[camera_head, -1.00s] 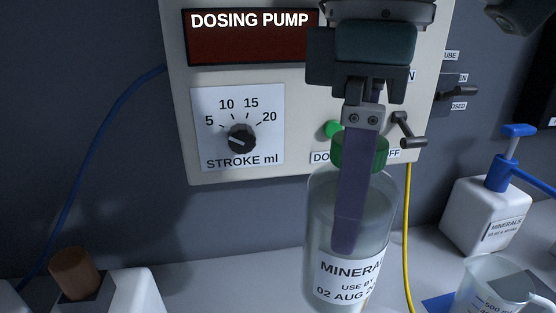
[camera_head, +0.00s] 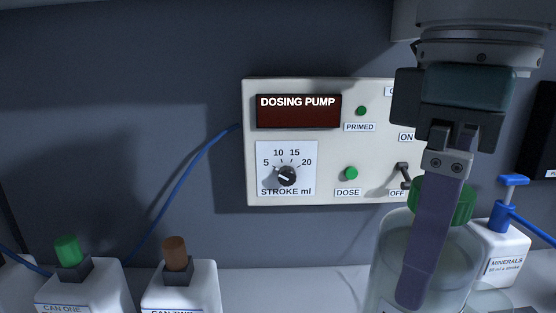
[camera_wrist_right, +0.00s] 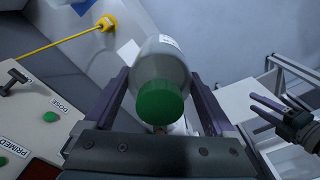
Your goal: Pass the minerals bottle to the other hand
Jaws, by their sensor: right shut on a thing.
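The minerals bottle (camera_head: 455,262) is a clear, pale bottle with a green cap (camera_head: 459,200). It is upright in the head view, cut off by the lower edge. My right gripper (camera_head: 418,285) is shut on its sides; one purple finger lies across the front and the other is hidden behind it. In the right wrist view the bottle (camera_wrist_right: 163,62) sits between both fingers, cap toward the camera. My left gripper (camera_wrist_right: 268,112) shows at the right of that view, fingers apart and empty, away from the bottle. It is outside the head view.
The dosing pump panel (camera_head: 330,185) is on the wall behind, with a stroke knob and switches. Two white cans (camera_head: 82,288) (camera_head: 182,292) stand at the lower left. A white pump jug (camera_head: 502,255) with a blue top stands right, partly behind the bottle.

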